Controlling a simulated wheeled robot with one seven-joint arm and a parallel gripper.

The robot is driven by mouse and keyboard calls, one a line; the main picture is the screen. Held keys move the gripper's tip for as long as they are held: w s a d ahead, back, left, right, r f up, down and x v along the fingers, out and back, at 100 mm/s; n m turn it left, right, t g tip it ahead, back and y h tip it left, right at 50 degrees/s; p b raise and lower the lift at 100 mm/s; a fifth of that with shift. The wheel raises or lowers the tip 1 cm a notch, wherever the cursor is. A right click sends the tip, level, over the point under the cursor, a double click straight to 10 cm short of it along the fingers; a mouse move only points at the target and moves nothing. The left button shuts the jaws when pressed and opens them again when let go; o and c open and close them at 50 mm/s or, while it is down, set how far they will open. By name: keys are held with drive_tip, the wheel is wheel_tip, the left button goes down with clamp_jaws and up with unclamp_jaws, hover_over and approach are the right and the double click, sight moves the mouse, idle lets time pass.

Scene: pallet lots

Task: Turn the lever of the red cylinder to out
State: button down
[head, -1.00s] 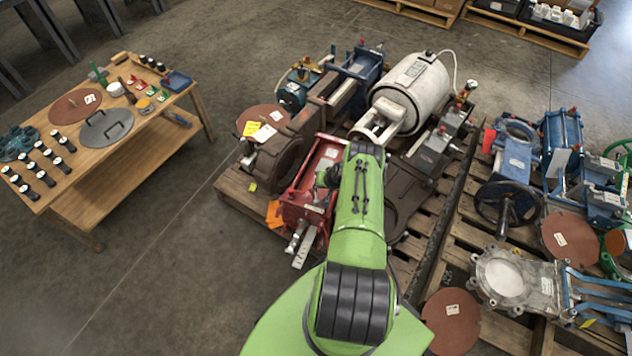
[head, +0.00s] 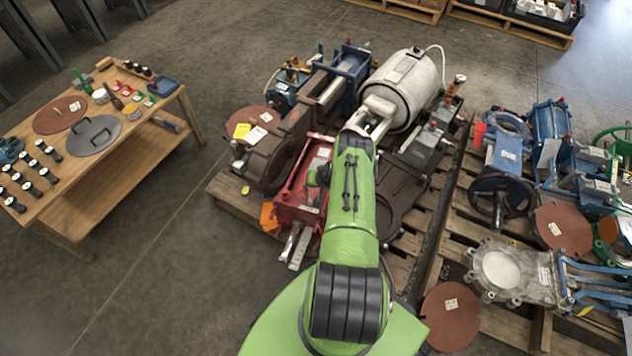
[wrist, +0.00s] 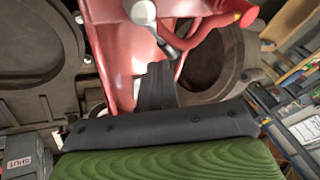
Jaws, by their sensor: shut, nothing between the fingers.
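The red cylinder (head: 300,196) lies on the near-left part of the left pallet, partly hidden by my green arm in the head view. In the wrist view its red body (wrist: 120,50) fills the upper middle. Contact cannot be made out.
A dark brown round casting (head: 265,160) stands left of the cylinder, and a white tank (head: 405,88) behind. A grey box marked SHUT (wrist: 27,160) shows at lower left in the wrist view. A second loaded pallet (head: 455,215) is at right. A wooden table (head: 120,185) stands left across clear floor.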

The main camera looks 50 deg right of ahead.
drive_tip(key=p+v, duration=0.6)
drive_tip(key=v, duration=0.9)
drive_tip(key=shift+r, duration=0.25)
drive_tip(key=shift+s+a, duration=0.1)
